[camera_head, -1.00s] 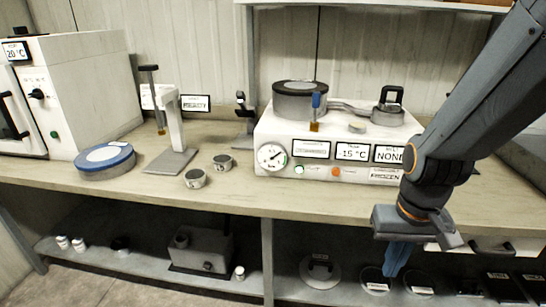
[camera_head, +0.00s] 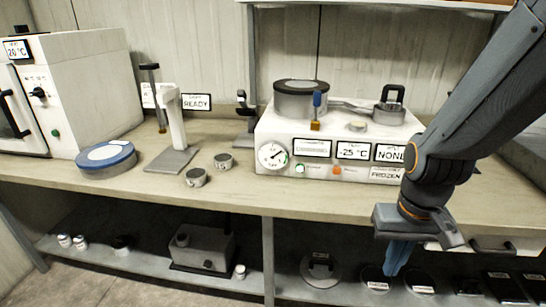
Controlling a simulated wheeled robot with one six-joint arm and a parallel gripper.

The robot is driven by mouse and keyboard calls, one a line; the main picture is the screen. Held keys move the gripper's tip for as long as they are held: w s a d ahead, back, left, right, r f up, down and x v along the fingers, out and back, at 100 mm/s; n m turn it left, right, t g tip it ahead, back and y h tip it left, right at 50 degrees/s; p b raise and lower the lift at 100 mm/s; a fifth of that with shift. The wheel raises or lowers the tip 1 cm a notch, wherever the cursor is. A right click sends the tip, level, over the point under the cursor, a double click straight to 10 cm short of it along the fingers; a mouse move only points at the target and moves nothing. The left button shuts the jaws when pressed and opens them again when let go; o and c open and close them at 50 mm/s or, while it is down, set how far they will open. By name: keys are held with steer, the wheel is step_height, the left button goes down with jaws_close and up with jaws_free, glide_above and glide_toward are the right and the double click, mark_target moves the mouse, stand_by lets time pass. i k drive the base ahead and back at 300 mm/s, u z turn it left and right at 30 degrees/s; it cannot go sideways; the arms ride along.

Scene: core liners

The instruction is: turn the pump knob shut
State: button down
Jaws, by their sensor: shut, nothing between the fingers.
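My gripper (camera_head: 398,258) is at the right, pointing down in front of the bench edge. Its blue fingers are shut and empty, and it touches nothing that I can see. No part is clearly labelled as the pump knob. A grey box-shaped unit (camera_head: 203,248) on the lower shelf has a small dark round knob (camera_head: 208,264) on its front; whether this is the pump is not clear. The white bench machine (camera_head: 268,134) has a round gauge (camera_head: 272,156), a green button (camera_head: 299,169), an orange button (camera_head: 337,170) and screens reading -25 °C, NONE and FROZEN.
The machine carries a grey round vessel (camera_head: 300,102), a blue-handled tool (camera_head: 317,110) and a black-handled part (camera_head: 390,108). A blue-rimmed disc (camera_head: 105,158), a stand (camera_head: 174,140) and two small tins (camera_head: 196,177) are to the left. Bench space in front of the machine is clear.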

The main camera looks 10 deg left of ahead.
mark_target(207, 264)
steer(key=u, duration=1.65)
steer(key=k, duration=0.55)
steer(key=u, duration=0.75)
steer(key=i, duration=0.6)
steer(key=z, duration=0.8)
steer(key=i, duration=0.4)
steer(key=z, duration=0.45)
